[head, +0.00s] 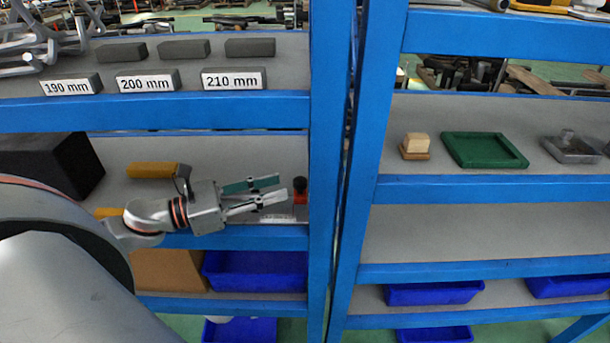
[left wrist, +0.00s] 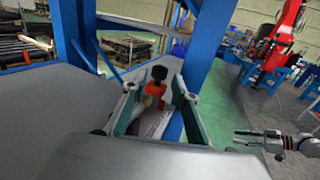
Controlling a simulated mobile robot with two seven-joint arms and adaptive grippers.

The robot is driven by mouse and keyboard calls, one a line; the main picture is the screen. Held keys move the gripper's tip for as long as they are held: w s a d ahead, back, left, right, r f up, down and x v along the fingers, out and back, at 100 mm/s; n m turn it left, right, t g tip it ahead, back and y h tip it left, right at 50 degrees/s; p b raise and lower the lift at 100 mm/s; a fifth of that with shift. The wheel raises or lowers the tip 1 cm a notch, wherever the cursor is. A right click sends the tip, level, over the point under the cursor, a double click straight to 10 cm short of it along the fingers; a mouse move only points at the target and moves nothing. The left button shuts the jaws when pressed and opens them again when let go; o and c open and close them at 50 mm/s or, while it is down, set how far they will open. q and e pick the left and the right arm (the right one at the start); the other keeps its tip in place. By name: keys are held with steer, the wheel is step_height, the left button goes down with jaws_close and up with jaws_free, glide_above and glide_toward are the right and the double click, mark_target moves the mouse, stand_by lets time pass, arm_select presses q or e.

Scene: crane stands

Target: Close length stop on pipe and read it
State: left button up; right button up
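My left gripper (head: 279,187) is open, its green-padded fingers apart and pointing right over the middle shelf. Just past its fingertips is a small red block with a black knob (head: 301,189), probably the length stop. In the left wrist view this red block (left wrist: 155,90) shows between the open fingers (left wrist: 159,96), apart from them as far as I can tell. A yellow cylinder (head: 152,170), possibly the pipe, lies on the shelf behind my left gripper. In the left wrist view a grey gripper at the right, apparently my right one (left wrist: 236,140), has its fingers apart and empty.
Plates marked 190 mm (head: 68,87), 200 mm (head: 147,81) and 210 mm (head: 232,79) stand on the upper shelf. A blue post (head: 336,150) rises close right of the red block. A black box (head: 60,160) is at the left. Blue bins (head: 257,270) sit below.

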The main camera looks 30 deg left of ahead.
mark_target(300, 179)
arm_select(q)
steer(key=shift+x, duration=2.1)
steer(key=shift+w+d+r+p, duration=0.1)
steer(key=shift+w+d+p, duration=0.25)
steer(key=shift+w+d, duration=0.45)
steer(key=shift+w, duration=0.2)
arm_select(e)
steer(key=shift+r, duration=0.6)
steer(key=shift+f, duration=0.1)
arm_select(q)
steer(key=c, duration=0.5)
arm_select(e)
steer(key=shift+s+f, duration=0.2)
